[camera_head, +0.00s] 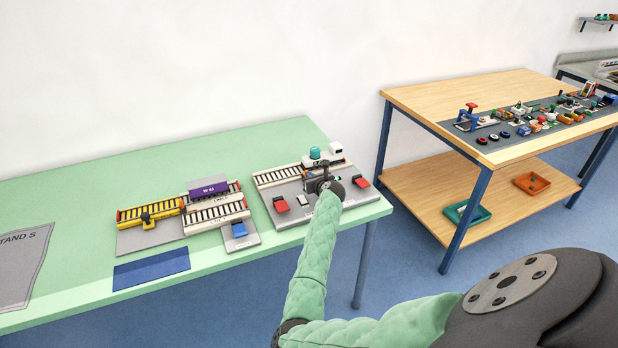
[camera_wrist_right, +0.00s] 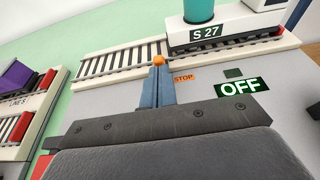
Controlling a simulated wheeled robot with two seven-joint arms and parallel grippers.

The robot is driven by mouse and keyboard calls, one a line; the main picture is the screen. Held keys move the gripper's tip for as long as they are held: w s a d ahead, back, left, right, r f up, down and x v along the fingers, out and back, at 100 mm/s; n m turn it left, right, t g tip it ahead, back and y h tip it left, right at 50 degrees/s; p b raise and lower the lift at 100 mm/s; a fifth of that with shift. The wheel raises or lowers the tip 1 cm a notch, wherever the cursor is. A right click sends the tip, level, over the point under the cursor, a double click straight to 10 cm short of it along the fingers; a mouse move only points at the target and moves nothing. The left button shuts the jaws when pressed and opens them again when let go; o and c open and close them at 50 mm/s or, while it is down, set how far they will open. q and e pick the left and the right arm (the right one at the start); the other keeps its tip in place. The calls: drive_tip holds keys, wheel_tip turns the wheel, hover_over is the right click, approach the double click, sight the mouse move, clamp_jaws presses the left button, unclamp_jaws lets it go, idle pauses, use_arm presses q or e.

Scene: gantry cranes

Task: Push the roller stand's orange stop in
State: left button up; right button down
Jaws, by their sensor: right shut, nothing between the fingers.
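The roller stand (camera_head: 265,178) is a grey plate with a white-railed roller track at the back of the green table's right end. In the right wrist view its track (camera_wrist_right: 110,64) runs across the top. The small orange stop (camera_wrist_right: 158,60) shows at the track's front edge, right at the tips of my right gripper (camera_wrist_right: 158,70). The gripper is shut and empty; I cannot tell whether it touches the stop. My left gripper is not in view.
An OFF sign (camera_wrist_right: 240,87) is lit green. A yellow-and-white track set (camera_head: 150,213) with a purple block (camera_head: 208,188) stands to the left.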

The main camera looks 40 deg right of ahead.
sight(307, 171)
drive_tip(key=shift+w+d, duration=0.2)
drive_tip(key=shift+w, duration=0.6)
drive_tip(key=shift+w+d, duration=0.15)
drive_tip(key=shift+w, duration=0.6)
drive_tip(key=shift+r, duration=0.15)
